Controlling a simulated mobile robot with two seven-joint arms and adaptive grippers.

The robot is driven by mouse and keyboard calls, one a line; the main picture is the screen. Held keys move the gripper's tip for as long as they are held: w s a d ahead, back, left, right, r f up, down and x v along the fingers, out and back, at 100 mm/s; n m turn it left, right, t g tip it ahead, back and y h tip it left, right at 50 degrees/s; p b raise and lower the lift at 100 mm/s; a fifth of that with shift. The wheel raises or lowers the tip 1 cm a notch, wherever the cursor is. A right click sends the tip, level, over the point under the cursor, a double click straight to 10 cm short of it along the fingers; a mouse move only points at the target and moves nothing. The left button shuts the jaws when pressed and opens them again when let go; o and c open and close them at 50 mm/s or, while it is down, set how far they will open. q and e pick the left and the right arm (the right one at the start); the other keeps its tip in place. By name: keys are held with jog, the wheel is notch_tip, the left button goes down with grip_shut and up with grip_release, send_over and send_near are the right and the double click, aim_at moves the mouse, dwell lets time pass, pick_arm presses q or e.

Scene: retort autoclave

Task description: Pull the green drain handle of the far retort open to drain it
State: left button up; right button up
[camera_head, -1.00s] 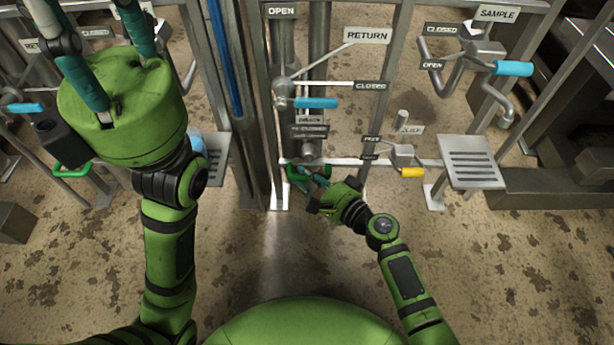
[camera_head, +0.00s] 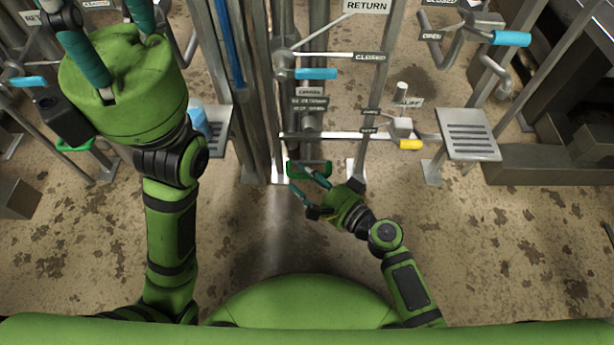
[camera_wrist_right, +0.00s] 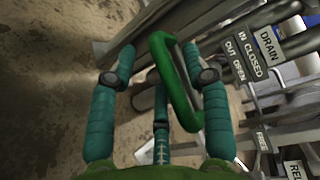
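The green drain handle (camera_head: 309,169) stands out toward me from the pipework at the centre of the head view, below a long horizontal bar. In the right wrist view the green handle (camera_wrist_right: 170,68) is a bent loop lying between the spread teal fingers. My right gripper (camera_head: 306,186) is open, close in front of the handle. Its fingers stand apart and do not grip it; whether one touches it I cannot tell. My left gripper (camera_head: 118,45) is raised at the left of the head view, fingers spread and empty.
Another green handle (camera_head: 75,145) is low at the left, partly behind my left arm. A blue handle (camera_head: 316,73) and a yellow handle (camera_head: 411,145) are near the drain handle. A DRAIN label (camera_wrist_right: 268,46) shows in the wrist view. Bare floor (camera_head: 500,250) lies in front.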

jog(key=v, duration=1.2)
dwell(1.8)
